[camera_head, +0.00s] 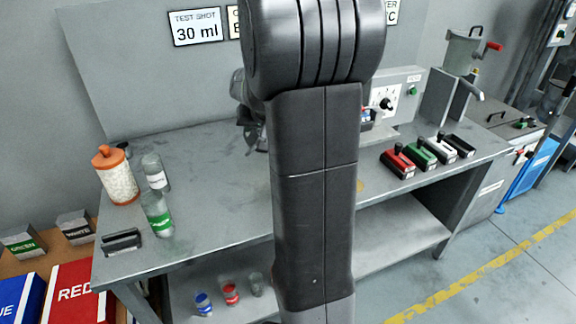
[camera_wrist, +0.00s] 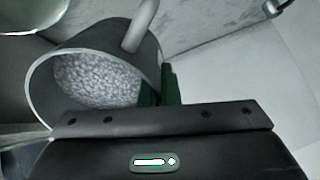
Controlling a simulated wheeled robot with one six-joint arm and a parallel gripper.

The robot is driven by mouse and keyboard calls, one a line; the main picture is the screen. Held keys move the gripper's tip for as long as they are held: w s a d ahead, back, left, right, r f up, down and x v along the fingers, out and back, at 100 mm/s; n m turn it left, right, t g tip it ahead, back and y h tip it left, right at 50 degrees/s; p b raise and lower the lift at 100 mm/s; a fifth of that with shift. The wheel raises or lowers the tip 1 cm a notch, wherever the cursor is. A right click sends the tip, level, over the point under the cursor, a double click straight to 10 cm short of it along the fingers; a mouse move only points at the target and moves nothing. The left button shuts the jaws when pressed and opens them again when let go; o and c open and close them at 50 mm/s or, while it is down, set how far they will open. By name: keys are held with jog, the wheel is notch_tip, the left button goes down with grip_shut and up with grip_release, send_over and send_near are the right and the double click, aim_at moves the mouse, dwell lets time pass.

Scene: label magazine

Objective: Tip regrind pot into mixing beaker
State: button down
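In the wrist view the regrind pot (camera_wrist: 40,88) is a grey, round, open vessel, tilted in the picture, with pale grey granules (camera_wrist: 98,80) inside. A light grey bar, perhaps its handle (camera_wrist: 141,25), rises at its upper side. My gripper (camera_wrist: 160,90) has its green fingers close together at the pot's right side and appears shut on it; the exact contact is hidden. A pale curved rim (camera_wrist: 35,30) at the top left may be the mixing beaker; only its edge shows. In the head view my arm hides the middle of the bench, the pot and the beaker.
The grey bench (camera_head: 215,210) carries a pellet jar with an orange lid (camera_head: 116,178), a white-labelled jar (camera_head: 155,172) and a green-labelled jar (camera_head: 157,213) at left. Several coloured handled blocks (camera_head: 398,163) and a control box (camera_head: 395,95) stand at right.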

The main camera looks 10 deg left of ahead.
jog(key=shift+s+d+r+t+y+b, duration=0.2)
jog(key=shift+r+t+y+b, duration=0.25)
jog(key=shift+b, duration=1.9)
jog(key=shift+s+d+r+t+y+b, duration=0.15)
jog(key=shift+r+t+y+b, duration=0.25)
jog(key=shift+b, duration=1.9)
jog(key=shift+s+d+r+t+y+b, duration=0.3)
jog(key=shift+t+y+b, duration=0.2)
jog(key=shift+b, duration=2.05)
jog(key=shift+s+d+r+t+y+b, duration=0.15)
jog(key=shift+r+t+y+b, duration=0.25)
jog(key=shift+b, duration=2.15)
jog(key=p, duration=0.2)
jog(key=shift+w+a+r+p, duration=0.1)
jog(key=shift+r+p, duration=0.25)
jog(key=shift+p, duration=0.05)
jog(key=shift+w+a+g+h+p, duration=0.1)
jog(key=shift+g+h+p, duration=0.15)
jog(key=shift+p, duration=0.7)
jog(key=f+g+h+p, duration=0.1)
jog(key=p, duration=0.9)
jog(key=shift+w+a+f+g+h, duration=0.35)
jog(key=shift+a+f+g+h, duration=0.05)
jog(key=shift+f, duration=0.55)
jog(key=shift+r, duration=0.1)
